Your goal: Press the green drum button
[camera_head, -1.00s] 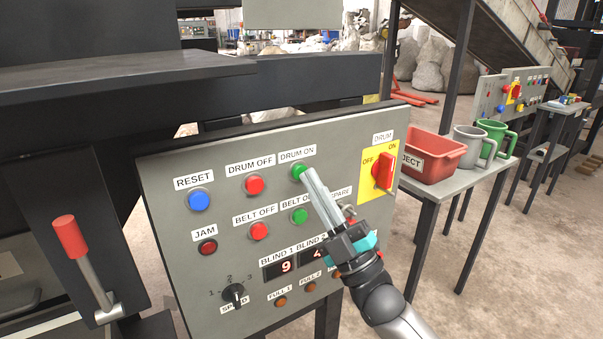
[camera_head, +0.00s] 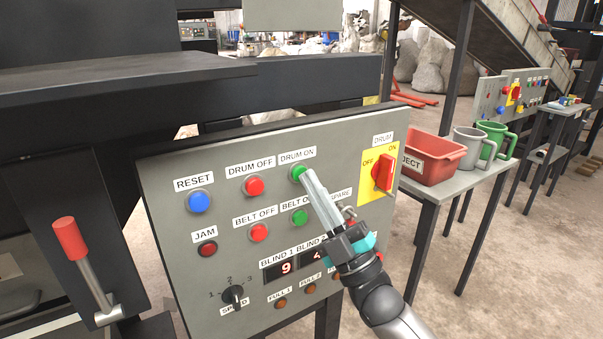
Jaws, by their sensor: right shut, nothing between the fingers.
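The green drum button (camera_head: 299,173) sits on the grey control panel (camera_head: 165,219), just under the DRUM ON label (camera_head: 297,155). My right gripper (camera_head: 306,176) is shut and empty. Its fingertips are at the lower right edge of the green drum button and overlap it in the picture. I cannot tell whether they touch it or are slightly in front. The gripper and wrist hide part of the panel's lower right. My left gripper is not in view.
The red DRUM OFF button (camera_head: 254,186) is to the left and a green belt button (camera_head: 299,216) below. A red and yellow DRUM switch (camera_head: 382,172) is to the right. A red-handled lever (camera_head: 70,238) stands at left. A side table holds a red bin (camera_head: 433,158) and mugs.

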